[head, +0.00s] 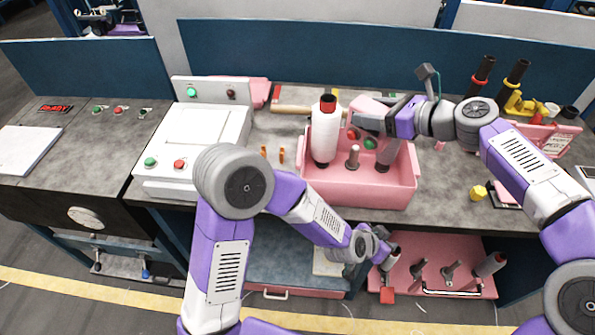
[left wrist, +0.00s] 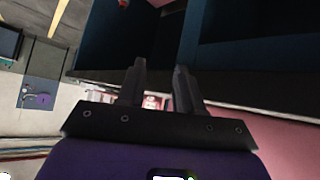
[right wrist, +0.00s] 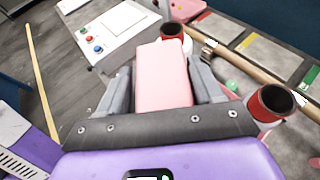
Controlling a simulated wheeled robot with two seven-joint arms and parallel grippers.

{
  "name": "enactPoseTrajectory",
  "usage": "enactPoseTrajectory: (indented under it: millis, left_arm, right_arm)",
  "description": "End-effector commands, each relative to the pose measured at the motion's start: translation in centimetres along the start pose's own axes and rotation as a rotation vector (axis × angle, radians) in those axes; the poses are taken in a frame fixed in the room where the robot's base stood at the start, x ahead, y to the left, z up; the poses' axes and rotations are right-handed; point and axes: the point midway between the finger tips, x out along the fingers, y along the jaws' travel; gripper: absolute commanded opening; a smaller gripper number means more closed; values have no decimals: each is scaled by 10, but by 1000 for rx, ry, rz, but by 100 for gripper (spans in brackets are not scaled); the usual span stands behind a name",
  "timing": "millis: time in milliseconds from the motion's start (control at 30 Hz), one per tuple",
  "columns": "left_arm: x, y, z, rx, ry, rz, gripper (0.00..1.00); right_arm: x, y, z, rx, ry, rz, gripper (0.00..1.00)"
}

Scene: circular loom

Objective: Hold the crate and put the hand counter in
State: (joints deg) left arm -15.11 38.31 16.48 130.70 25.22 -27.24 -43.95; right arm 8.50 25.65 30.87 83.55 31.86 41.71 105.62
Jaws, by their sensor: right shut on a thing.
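The pink crate (head: 355,190) stands on the grey workbench. My right gripper (head: 385,118) is over its back right part, shut on a pink block-shaped thing that looks like the hand counter (head: 366,108). The block also shows between the fingers in the right wrist view (right wrist: 162,75), above the crate's contents. My left gripper (head: 384,258) is low in front of the bench, below the crate and apart from it. In the left wrist view its fingers (left wrist: 160,72) stand apart with nothing seen held between them.
The crate holds a white red-topped bobbin (head: 324,140), a metal peg (head: 352,158) and another bobbin. A white control box (head: 200,140) is left of it; a wooden rod (head: 292,109) lies behind.

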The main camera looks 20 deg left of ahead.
Motion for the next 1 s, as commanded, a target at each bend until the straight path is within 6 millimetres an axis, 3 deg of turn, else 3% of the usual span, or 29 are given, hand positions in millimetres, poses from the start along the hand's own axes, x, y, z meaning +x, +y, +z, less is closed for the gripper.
enactPoseTrajectory:
  millis: [33, 133, 200, 267, 400, 600, 800, 1000]
  left_arm:
    - [-10, 15, -29, 63, 61, -3, 35]
    - [-40, 29, -79, 154, 176, -57, 35]
    - [-65, 14, -101, 151, 235, -141, 35]
    - [-86, -12, -107, 105, 264, -229, 35]
    - [-132, -83, -98, -59, 304, -434, 35]
    - [-190, -156, -67, -276, 342, -655, 35]
    - [-221, -188, -44, -394, 360, -768, 35]
    - [-220, -203, -40, -421, 360, -792, 35]
  right_arm:
    - [0, 0, 1, -1, -2, 0, 24]
    - [0, 0, 1, -1, -2, 0, 24]
    - [0, 0, 1, -1, -2, -1, 24]
    - [0, 0, 1, -1, -2, -1, 24]
    - [0, 0, 1, -1, -2, 0, 24]
    - [0, 0, 1, 0, -2, -1, 24]
    - [0, 0, 1, -1, -2, -1, 24]
    - [0, 0, 1, -1, -2, -1, 24]
